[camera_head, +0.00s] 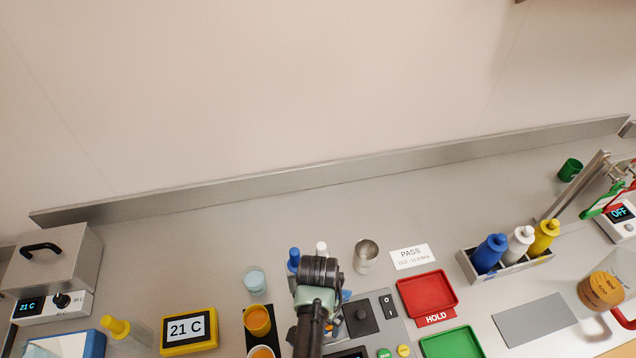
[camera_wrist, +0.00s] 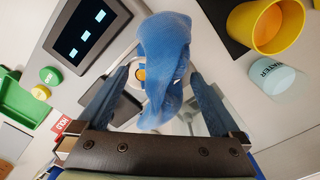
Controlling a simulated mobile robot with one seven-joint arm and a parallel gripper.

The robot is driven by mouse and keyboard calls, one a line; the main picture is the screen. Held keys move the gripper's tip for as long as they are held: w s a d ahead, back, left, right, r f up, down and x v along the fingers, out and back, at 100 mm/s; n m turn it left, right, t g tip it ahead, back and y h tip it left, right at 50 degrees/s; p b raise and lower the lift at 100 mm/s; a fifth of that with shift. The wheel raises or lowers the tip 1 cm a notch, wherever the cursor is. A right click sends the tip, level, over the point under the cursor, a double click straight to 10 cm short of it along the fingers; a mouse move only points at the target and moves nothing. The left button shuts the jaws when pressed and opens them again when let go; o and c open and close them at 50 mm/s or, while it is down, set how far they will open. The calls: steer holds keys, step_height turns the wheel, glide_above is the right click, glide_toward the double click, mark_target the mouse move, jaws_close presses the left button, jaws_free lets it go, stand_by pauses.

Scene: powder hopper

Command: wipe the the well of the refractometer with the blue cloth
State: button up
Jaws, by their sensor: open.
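The blue cloth (camera_wrist: 165,60) lies bunched between the two fingers of my gripper (camera_wrist: 158,76) in the wrist view. The fingers are apart, with gaps on both sides of the cloth. The refractometer (camera_wrist: 90,30) is a grey unit with a dark display, below the gripper. An orange spot beside the cloth's left edge appears to be at its well, which the cloth partly hides. In the head view the refractometer (camera_head: 388,326) is partly hidden by my arm, and only a small blue bit of cloth shows beside my wrist.
Yellow cups of orange liquid (camera_head: 257,320) and a WATER beaker (camera_head: 254,280) stand left of my arm. A red HOLD tray (camera_head: 427,291) and a green tray (camera_head: 452,343) lie to the right. A metal cup (camera_head: 365,256) and bottles stand behind.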

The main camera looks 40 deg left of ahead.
steer(key=shift+f+b, duration=0.3)
steer(key=shift+f, duration=0.25)
steer(key=shift+r, duration=0.1)
steer(key=shift+c, duration=0.6)
jaws_close()
steer(key=shift+p, duration=0.3)
